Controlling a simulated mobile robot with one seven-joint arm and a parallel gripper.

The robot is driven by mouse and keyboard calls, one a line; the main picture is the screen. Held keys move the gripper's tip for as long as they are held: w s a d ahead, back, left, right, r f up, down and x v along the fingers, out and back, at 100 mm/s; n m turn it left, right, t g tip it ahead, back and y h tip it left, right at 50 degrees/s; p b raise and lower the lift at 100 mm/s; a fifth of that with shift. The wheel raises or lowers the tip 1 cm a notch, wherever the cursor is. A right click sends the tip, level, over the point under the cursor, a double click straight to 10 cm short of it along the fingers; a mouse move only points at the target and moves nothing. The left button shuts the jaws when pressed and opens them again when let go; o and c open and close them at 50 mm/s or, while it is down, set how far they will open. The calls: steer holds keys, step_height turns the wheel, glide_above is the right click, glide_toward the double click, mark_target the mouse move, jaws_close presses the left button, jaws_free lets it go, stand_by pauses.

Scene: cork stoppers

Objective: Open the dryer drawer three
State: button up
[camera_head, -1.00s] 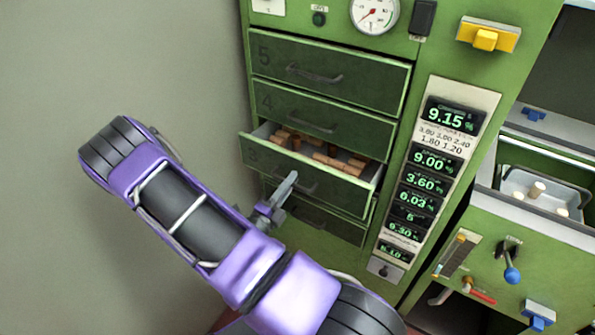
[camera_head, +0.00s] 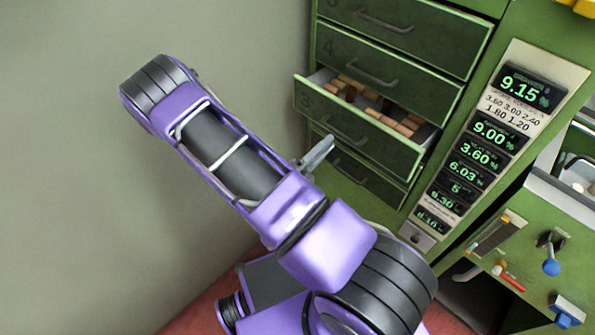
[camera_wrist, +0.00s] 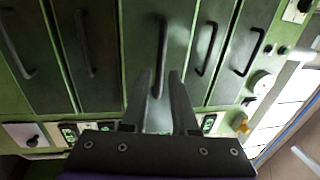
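Drawer three (camera_head: 365,135) of the green dryer cabinet stands pulled out in the head view, with several cork pieces (camera_head: 350,85) showing inside. Its grey bar handle (camera_head: 343,131) is on the front face. My gripper (camera_head: 322,150) is just in front of and left of this handle, at the end of my purple arm. In the wrist view the two dark fingers of my gripper (camera_wrist: 159,78) are apart, and one end of the middle drawer's handle (camera_wrist: 161,45) shows between them. I cannot tell whether either finger touches it.
Closed drawer four (camera_head: 390,65) is above, and a lower drawer front (camera_head: 365,178) is below. A display panel (camera_head: 490,140) is right of the drawers. A blue-knobbed lever (camera_head: 551,267) is on the right-hand machine. A bare wall is at left.

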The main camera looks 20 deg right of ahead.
steer(key=v, duration=1.2)
steer(key=shift+r, duration=0.2)
